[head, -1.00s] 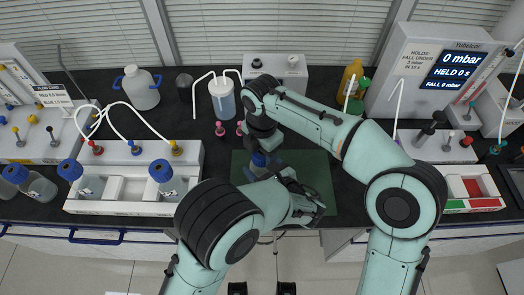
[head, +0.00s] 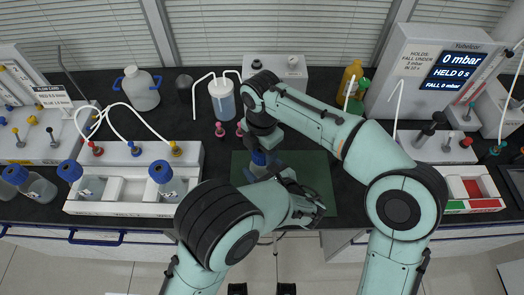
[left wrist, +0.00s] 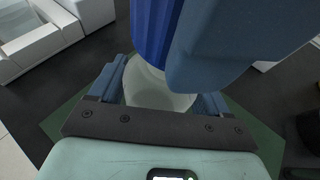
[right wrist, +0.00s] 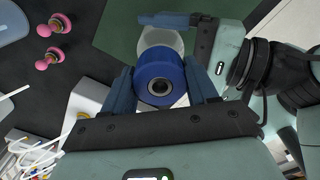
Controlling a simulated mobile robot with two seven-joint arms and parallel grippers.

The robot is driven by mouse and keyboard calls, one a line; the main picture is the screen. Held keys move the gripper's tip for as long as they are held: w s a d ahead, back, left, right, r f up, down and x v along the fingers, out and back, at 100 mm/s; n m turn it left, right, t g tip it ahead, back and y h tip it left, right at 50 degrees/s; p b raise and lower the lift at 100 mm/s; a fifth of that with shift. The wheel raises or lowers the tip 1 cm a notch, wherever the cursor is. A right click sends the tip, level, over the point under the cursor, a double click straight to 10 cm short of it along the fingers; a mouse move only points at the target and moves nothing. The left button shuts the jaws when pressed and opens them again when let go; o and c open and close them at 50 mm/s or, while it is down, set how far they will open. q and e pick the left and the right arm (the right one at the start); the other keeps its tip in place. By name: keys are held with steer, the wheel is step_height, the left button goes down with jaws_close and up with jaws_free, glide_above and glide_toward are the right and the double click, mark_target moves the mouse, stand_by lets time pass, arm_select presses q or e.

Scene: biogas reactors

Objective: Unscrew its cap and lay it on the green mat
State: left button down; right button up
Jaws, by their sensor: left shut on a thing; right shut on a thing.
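A clear glass bottle (left wrist: 155,88) with a blue screw cap (right wrist: 160,78) is held over the green mat (head: 318,180). My left gripper (head: 268,172) is shut on the bottle's body; its blue fingers sit on both sides of the glass in the left wrist view. My right gripper (right wrist: 160,90) comes from above and is shut around the cap, one finger on each side. The cap is at the bottle's mouth; I cannot tell how far it is threaded. In the head view my arms hide most of the bottle.
Two pink-knobbed pieces (head: 220,129) stand left of the mat's back. A rack (head: 115,208) with blue-capped bottles is at the left. A jug with tubes (head: 222,102) and a pressure display unit (head: 425,75) stand behind. The mat's right part is bare.

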steer(key=shift+r, duration=0.6)
steer(key=shift+r, duration=1.95)
arm_select(q)
jaws_free()
